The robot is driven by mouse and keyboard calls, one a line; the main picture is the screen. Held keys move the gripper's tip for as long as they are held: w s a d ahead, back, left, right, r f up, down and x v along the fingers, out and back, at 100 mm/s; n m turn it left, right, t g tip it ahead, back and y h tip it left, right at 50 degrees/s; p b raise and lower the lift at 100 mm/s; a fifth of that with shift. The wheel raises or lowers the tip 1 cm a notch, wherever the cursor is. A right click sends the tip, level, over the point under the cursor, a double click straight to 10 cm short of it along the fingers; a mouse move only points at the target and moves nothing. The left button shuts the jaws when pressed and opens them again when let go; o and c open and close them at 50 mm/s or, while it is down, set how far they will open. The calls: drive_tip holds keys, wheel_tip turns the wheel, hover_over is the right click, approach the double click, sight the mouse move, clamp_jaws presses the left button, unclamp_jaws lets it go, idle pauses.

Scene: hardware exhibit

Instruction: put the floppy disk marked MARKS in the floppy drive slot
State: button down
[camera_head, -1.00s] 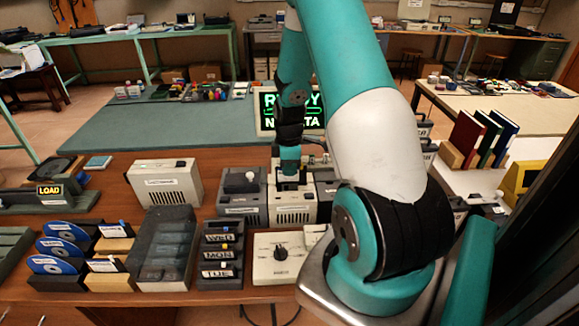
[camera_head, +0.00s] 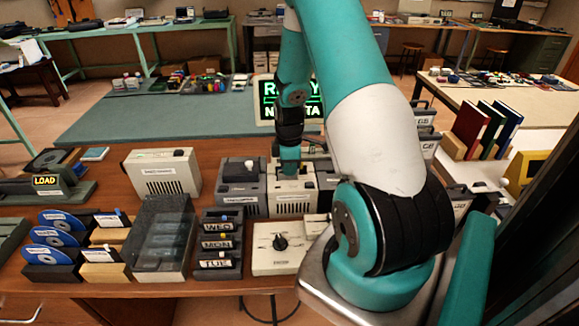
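My gripper (camera_head: 290,168) is at the end of the teal arm, pointing down at the top of a beige unit (camera_head: 293,196) in the middle of the desk. Its fingers are too small and dark to tell whether they are open, or whether they hold anything. Grey units (camera_head: 242,196) stand beside the beige one, and my arm partly covers those to the right. I cannot make out a disk marked MARKS or a clear drive slot. Small labelled items stand in wooden holders (camera_head: 104,270) at the front left, their writing too small to read.
Blue discs (camera_head: 62,221) stand in dark holders at left. A smoky clear-topped box (camera_head: 163,245), a WED/MON/TUE rack (camera_head: 219,262) and a beige dial box (camera_head: 275,262) line the front. A screen (camera_head: 265,105) stands behind; coloured books (camera_head: 485,130) stand right.

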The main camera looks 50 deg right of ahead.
drive_tip(key=c, duration=1.3)
unclamp_jaws()
drive_tip(key=shift+o, duration=0.2)
wheel_tip(320, 180, up, 8)
drive_tip(key=p, duration=0.6)
